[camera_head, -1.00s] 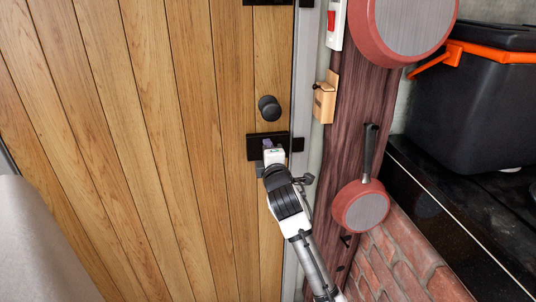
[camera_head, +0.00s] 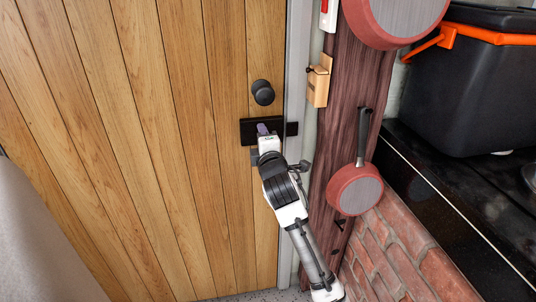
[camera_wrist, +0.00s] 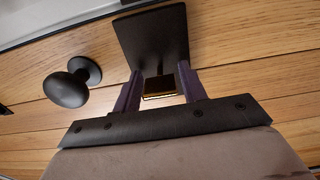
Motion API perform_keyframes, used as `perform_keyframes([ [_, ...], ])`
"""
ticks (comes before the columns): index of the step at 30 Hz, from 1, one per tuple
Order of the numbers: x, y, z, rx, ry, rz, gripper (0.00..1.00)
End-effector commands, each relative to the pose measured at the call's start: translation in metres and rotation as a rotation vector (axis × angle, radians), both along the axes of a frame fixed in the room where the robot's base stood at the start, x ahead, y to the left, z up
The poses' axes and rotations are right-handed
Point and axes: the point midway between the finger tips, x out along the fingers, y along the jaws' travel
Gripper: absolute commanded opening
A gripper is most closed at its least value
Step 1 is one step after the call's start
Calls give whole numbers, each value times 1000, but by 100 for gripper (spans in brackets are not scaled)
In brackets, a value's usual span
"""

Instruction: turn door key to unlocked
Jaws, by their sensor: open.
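The wooden door (camera_head: 160,130) carries a black lock plate (camera_head: 247,132) below its round black knob (camera_head: 262,92). In the wrist view the lock plate (camera_wrist: 150,35) stands just beyond the fingers, with the knob (camera_wrist: 70,86) to its left. A small dark piece with a brass-coloured edge, apparently the key (camera_wrist: 160,88), shows between the fingertips. My gripper (camera_head: 263,130) is at the lock plate in the head view. In the wrist view my gripper (camera_wrist: 160,88) is open, its two purple fingers on either side of the key. Contact with it cannot be told.
A dark wooden post (camera_head: 345,95) right of the door frame holds a small wooden box (camera_head: 319,84) and red pans (camera_head: 354,190). A black container (camera_head: 470,90) stands on a dark counter at right. Bricks (camera_head: 395,255) are below.

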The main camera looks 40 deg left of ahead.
Motion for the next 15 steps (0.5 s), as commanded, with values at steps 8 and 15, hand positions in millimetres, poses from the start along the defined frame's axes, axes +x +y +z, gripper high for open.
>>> perform_keyframes([
  [8, -39, -47, -3, 5, 1, -1, 42],
  [15, -69, -81, -2, 3, 0, -1, 42],
])
